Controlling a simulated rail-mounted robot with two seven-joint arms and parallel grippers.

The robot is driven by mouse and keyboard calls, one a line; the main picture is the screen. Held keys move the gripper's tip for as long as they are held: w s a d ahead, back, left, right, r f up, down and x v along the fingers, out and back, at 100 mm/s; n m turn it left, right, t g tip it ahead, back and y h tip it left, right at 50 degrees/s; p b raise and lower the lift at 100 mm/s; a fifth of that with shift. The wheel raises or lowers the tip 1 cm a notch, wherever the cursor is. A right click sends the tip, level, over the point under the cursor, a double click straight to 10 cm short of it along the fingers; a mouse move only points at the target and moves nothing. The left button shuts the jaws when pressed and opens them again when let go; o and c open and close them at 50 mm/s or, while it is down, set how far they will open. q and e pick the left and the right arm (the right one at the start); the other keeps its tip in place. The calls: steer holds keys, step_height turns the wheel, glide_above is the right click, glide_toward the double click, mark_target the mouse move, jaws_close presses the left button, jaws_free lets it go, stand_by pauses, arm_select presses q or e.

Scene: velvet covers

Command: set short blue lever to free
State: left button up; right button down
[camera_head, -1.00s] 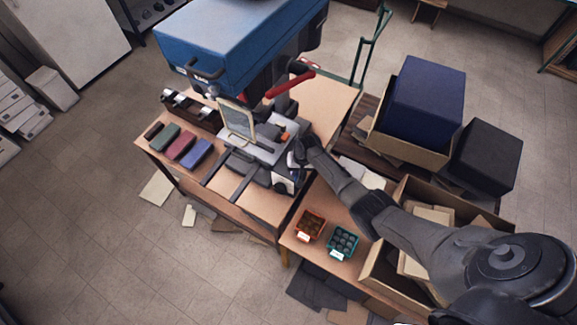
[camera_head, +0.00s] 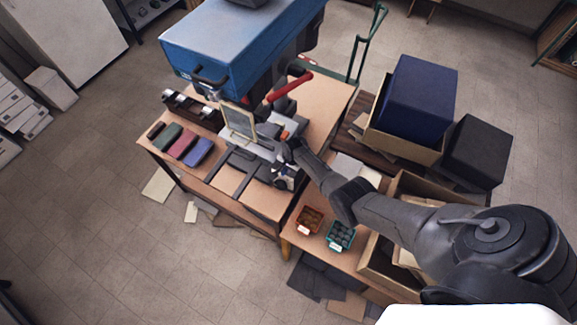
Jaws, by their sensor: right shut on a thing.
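A blue press (camera_head: 235,45) with a red-handled long lever (camera_head: 290,87) stands on a wooden table. My right gripper (camera_head: 286,160) is at the right side of the press's base, by a white plate with dark marks (camera_head: 284,182). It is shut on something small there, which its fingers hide. I cannot make out the short blue lever or its setting. My left gripper is not in view.
An orange bin (camera_head: 309,220) and a teal bin (camera_head: 341,236) sit on the lower front table. Boxes (camera_head: 420,95) stand at the right.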

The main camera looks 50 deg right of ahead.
stand_by(0.3)
steer(key=c, duration=1.5)
jaws_free()
steer(key=o, duration=0.4)
steer(key=shift+o, duration=0.2)
steer(key=shift+r+p, duration=0.35)
steer(key=shift+r, duration=0.2)
step_height(320, 180, up, 12)
steer(key=s+p, duration=0.2)
steer(key=p, duration=0.1)
steer(key=shift+s+d+r, duration=0.2)
steer(key=shift+s+d, duration=0.1)
